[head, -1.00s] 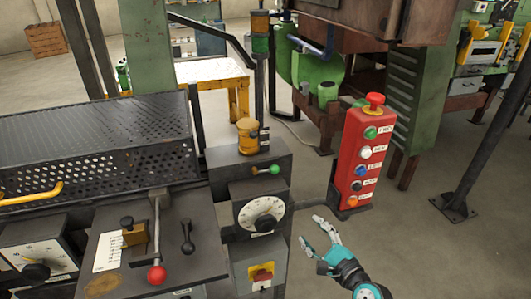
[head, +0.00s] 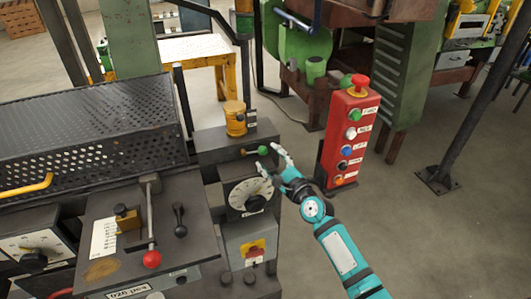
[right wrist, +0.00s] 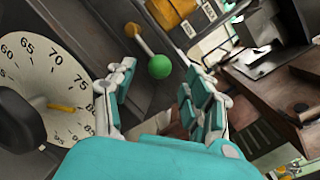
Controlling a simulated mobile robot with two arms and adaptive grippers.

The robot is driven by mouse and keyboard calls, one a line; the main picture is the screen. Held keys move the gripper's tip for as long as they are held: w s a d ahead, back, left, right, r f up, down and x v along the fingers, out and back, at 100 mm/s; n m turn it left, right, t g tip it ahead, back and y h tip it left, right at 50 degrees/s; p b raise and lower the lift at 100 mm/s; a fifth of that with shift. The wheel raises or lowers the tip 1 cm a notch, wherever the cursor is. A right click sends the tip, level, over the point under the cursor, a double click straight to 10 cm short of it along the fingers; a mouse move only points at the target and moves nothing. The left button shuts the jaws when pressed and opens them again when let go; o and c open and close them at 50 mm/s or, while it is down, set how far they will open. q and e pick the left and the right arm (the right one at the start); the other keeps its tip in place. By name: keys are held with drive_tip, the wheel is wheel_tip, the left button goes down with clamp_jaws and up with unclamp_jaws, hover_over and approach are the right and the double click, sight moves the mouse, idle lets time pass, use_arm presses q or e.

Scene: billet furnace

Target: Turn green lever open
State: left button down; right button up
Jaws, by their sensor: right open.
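The green lever (head: 262,150) is a short rod with a green ball on its end, on the front of a dark grey control box. In the head view it lies nearly level, with the ball to the right. My right gripper (head: 270,158) is open and empty, just right of and below the ball. It also shows in the right wrist view (right wrist: 155,95). I cannot tell whether a finger touches the ball. My left gripper is not in view.
A dial (head: 250,196) sits just below the lever. A yellow cylinder (head: 235,118) stands on the control box. A red-balled lever (head: 152,258) is at the left. Open floor lies right.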

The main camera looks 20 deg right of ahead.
sight(265, 152)
drive_tip(key=shift+x, duration=1.55)
drive_tip(key=shift+c, duration=0.3)
drive_tip(key=shift+d, duration=0.1)
clamp_jaws()
drive_tip(key=shift+r, duration=0.1)
